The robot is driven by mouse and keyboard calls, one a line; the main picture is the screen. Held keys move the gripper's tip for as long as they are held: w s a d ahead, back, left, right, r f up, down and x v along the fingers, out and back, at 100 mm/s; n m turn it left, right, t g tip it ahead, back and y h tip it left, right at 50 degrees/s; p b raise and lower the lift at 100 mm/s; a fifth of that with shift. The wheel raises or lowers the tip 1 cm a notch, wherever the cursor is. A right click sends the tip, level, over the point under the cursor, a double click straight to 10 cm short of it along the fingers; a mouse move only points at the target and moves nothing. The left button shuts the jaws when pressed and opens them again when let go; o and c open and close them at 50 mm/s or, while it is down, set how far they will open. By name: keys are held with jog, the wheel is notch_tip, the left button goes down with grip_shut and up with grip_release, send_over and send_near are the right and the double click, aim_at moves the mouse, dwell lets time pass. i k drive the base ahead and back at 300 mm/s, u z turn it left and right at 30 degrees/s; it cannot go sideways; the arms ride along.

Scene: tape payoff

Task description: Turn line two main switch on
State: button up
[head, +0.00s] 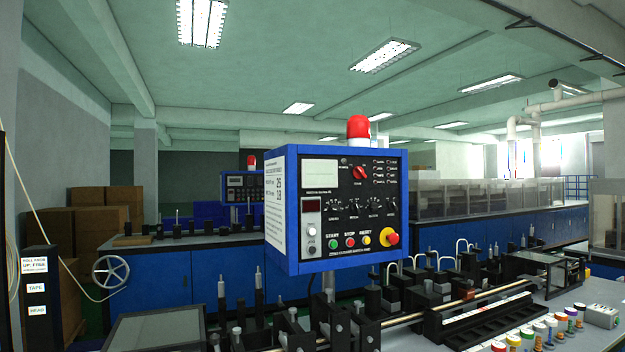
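A blue-framed control box (292,208) with a black front panel stands in the middle of the head view, with a red beacon (358,128) on top. A red rotary switch (360,173) sits at the upper middle of its panel. Below are a row of black knobs, green, red and yellow buttons, and a red mushroom button (392,238) on a yellow base. The small lettering is too blurred to tell which line this box serves or the switch's setting. A second, similar box (241,187) with a red beacon stands farther back. My gripper is not in view.
A machine bed with rods and black blocks (430,300) lies below and right of the near box. A handwheel (111,271) and a labelled black post (40,290) are at left. Brown cartons (120,205) stand behind. Open air surrounds the box's front.

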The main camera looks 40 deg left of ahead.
aim_at(358, 172)
jog(key=u, duration=0.6)
jog(key=i, duration=1.2)
jog(key=u, duration=0.5)
